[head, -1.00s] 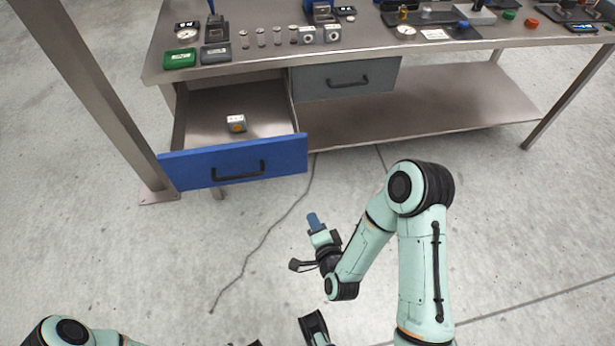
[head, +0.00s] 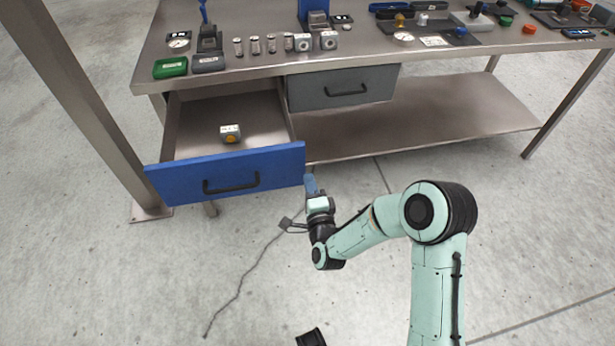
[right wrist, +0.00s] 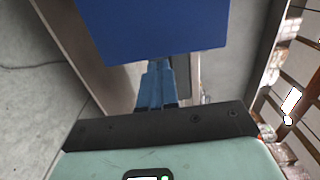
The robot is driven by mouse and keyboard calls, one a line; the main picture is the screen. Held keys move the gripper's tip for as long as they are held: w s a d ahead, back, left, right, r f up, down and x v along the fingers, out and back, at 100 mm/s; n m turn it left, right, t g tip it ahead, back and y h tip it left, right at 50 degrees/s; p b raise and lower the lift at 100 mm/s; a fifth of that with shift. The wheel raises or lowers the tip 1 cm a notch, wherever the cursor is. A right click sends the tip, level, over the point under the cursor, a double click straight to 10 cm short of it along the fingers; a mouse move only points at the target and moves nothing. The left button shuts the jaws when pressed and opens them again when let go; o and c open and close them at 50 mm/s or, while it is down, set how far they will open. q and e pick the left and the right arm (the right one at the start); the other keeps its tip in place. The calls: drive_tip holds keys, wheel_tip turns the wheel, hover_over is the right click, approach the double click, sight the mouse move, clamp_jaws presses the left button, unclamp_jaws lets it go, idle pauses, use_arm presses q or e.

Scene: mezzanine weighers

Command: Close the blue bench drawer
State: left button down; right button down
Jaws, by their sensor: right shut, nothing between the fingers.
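The blue bench drawer (head: 276,170) hangs pulled out under the left part of the bench, with a dark bar handle (head: 231,184) on its front. A small light box with an orange spot (head: 230,134) lies inside it. My right gripper (head: 311,183) is shut and empty, close to the right end of the blue front; I cannot tell whether it touches. In the right wrist view the blue front (right wrist: 155,28) fills the top, just beyond the shut blue fingers (right wrist: 157,83).
A grey drawer (head: 343,87) beside it is shut. The bench top (head: 370,55) carries small weights, cases and scales. A lower shelf (head: 430,118) lies to the right, and a metal post (head: 85,110) stands at the left.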

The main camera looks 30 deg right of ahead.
use_arm(q)
drive_tip(key=shift+w+a+f, duration=0.1)
drive_tip(key=shift+w+f, duration=0.1)
drive_tip(key=shift+w, duration=0.05)
use_arm(e)
drive_tip(key=shift+x, duration=1.35)
